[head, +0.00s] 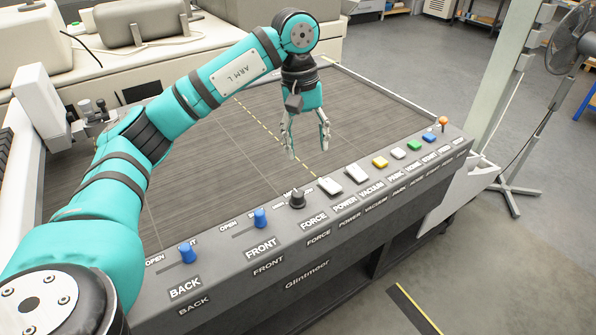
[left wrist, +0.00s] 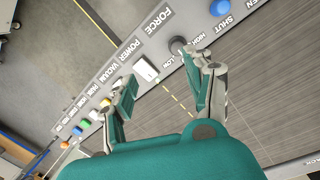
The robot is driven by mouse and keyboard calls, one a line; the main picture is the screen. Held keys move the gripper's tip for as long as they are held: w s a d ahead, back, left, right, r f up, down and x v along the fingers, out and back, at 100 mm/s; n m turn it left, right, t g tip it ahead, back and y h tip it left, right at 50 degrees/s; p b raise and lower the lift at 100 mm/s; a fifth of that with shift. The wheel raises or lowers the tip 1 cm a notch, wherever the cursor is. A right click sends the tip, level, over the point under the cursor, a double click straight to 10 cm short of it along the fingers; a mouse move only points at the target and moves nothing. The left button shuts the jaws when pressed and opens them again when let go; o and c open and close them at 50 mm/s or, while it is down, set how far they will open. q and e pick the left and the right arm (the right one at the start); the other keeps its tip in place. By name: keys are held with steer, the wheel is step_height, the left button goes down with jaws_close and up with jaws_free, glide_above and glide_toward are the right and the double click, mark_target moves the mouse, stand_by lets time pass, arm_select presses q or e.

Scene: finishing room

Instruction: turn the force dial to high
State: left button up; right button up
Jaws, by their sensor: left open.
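The force dial (head: 297,199) is a small dark knob on the sloped control panel, above its FORCE label (head: 313,221). In the left wrist view the dial (left wrist: 178,45) sits near LOW and HIGH marks, close to one fingertip. Which mark it points to is too small to tell. My left gripper (head: 307,152) is open and empty, fingers pointing down above the striped bed, beyond the panel. It also shows open in the left wrist view (left wrist: 160,68), with the white power switch (left wrist: 146,69) between its fingertips in the picture. My right gripper is not in view.
Blue FRONT (head: 260,218) and BACK (head: 187,253) levers stand left of the dial. The white power switch (head: 329,186), a yellow button (head: 380,162), a green button (head: 414,146) and an orange-topped knob (head: 443,122) line the panel to the right. The grey bed is clear.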

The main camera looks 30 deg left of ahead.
arm_select(q)
steer(key=a+r, duration=0.2)
steer(key=y, duration=0.1)
glide_above(297, 193)
step_height(297, 193, down, 6)
steer(key=r, duration=0.1)
step_height(297, 193, down, 8)
steer(key=shift+r+p, duration=0.25)
steer(key=shift+p, duration=0.7)
step_height(297, 193, down, 4)
steer(key=shift+r+p, duration=0.2)
steer(key=shift+p, duration=0.15)
steer(key=shift+f, duration=0.4)
steer(key=shift+c, duration=1.2)
jaws_close()
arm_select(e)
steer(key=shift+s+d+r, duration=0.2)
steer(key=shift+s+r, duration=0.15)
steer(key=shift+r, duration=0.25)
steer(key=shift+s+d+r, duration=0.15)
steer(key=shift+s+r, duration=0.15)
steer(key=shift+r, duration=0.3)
